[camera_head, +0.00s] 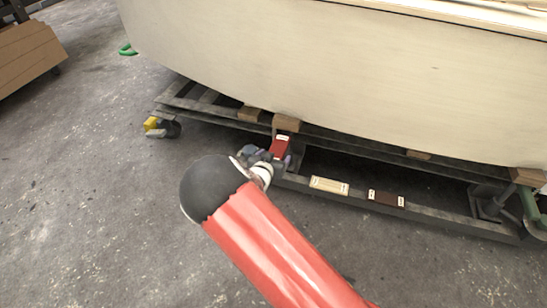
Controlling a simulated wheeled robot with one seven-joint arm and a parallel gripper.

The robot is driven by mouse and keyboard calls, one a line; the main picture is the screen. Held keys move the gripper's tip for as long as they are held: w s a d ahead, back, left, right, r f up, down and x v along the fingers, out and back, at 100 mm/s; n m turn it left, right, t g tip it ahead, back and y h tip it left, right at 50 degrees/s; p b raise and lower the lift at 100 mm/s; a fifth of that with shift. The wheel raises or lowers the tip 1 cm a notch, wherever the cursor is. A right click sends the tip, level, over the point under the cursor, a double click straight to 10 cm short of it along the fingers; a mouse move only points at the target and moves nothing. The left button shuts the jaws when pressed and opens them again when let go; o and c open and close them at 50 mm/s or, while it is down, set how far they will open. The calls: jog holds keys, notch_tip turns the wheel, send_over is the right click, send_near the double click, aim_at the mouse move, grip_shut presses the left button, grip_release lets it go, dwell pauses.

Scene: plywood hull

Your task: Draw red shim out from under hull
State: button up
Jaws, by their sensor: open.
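The red shim (280,146) shows as a small red block with a pale end, just below a wooden block under the hull (330,70). My gripper (284,160) is at the near end of the shim, with its jaws open. My red and black arm reaches up from the lower right and hides part of the gripper. I cannot tell whether the fingers touch the shim or stand on both sides of it.
A dark metal cradle (440,213) on casters carries the hull. A wooden block (286,122) sits above the shim. A pale piece (329,186) and a dark brown piece (386,198) lie on the front rail.

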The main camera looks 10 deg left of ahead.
jog(key=p+v, duration=0.1)
jog(key=v, duration=0.6)
jog(key=shift+s, duration=0.4)
jog(key=shift+r, duration=0.15)
